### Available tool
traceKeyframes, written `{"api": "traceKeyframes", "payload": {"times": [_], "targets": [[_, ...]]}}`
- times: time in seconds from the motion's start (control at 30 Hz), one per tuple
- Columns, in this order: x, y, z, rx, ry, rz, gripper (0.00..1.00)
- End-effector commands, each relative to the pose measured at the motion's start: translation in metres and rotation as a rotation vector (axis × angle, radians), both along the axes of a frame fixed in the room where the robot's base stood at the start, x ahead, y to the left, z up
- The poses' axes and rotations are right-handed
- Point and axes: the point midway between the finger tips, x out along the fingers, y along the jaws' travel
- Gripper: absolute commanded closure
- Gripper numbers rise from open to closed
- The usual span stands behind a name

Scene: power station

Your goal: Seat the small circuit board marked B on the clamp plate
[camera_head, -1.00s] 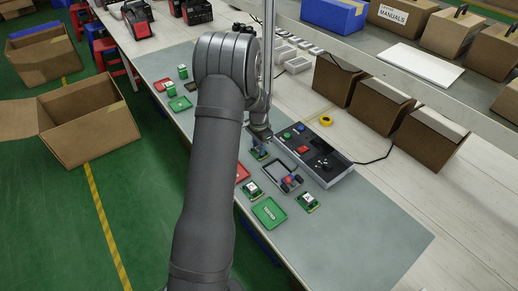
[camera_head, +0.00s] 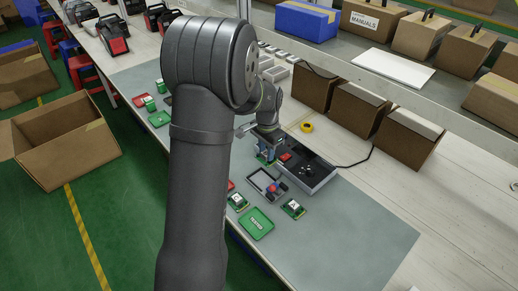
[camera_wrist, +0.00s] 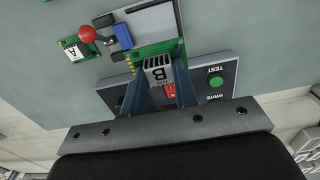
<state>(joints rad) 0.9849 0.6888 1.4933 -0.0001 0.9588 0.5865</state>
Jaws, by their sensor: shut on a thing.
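The clamp plate (camera_head: 258,180) is a grey tray-like fixture in front of the gripper, with a blue clamp (camera_wrist: 120,36) and a red-knobbed lever (camera_wrist: 87,34). In the wrist view the board overlaps the fixture's near edge; I cannot tell whether they touch.
The control box (camera_head: 308,171) with a red button stands right beside the plate. Board A (camera_head: 293,208), another small board (camera_head: 237,202) and a green tray (camera_head: 257,223) lie on the mat nearby. The mat's right part (camera_head: 360,235) is clear. My arm hides part of the bench.

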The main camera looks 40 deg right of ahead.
Motion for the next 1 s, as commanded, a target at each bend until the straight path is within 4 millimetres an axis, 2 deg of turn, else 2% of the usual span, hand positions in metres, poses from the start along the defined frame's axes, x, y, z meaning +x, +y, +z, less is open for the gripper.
{"api": "traceKeyframes", "payload": {"times": [0.1,0.2,0.37,0.7,1.0], "targets": [[-0.003,0.016,-0.014,0.004,0.003,0.001,0.96],[-0.003,0.023,-0.022,0.002,0.002,0.0,0.96],[-0.003,0.022,-0.033,0.001,0.001,0.0,0.96],[-0.003,0.022,-0.068,0.002,0.002,0.0,0.96],[-0.003,0.022,-0.081,0.0,0.001,0.0,0.96]]}}
